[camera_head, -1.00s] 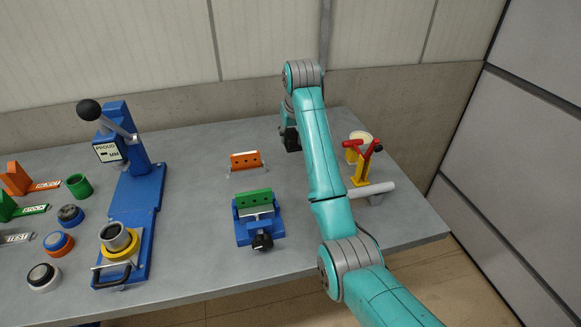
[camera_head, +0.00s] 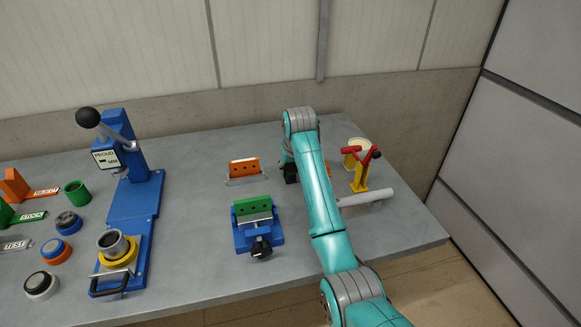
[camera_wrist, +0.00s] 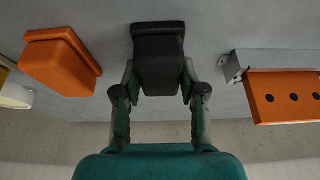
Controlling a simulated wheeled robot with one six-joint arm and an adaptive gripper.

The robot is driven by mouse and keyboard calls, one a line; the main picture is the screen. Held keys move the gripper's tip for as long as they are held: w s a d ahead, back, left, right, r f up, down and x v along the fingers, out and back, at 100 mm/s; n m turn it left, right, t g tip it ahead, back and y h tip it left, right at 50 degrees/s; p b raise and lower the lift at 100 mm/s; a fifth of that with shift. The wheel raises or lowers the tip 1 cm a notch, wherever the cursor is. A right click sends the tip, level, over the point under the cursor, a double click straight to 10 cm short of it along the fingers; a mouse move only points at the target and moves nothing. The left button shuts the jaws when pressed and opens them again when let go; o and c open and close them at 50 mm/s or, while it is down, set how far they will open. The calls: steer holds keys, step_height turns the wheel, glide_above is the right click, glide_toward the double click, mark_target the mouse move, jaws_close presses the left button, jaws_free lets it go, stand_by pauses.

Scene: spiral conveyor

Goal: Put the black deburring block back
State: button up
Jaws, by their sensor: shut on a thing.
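The black deburring block (camera_wrist: 158,60) is between the two fingers of my gripper (camera_wrist: 158,88) in the wrist view. My gripper is shut on it from both sides. In the head view the black block (camera_head: 291,172) shows only partly, beside my arm, near the back of the grey table. Whether its underside touches the table cannot be told.
An orange block with holes (camera_head: 244,168) stands left of my gripper, behind a blue vise (camera_head: 257,236) with a green block (camera_head: 253,208). An orange box (camera_wrist: 62,62) lies close on the other side. A red and yellow stand (camera_head: 362,172) and grey cylinder (camera_head: 365,197) are at the right.

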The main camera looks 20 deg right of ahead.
steer(key=o, duration=1.1)
steer(key=shift+f, duration=0.1)
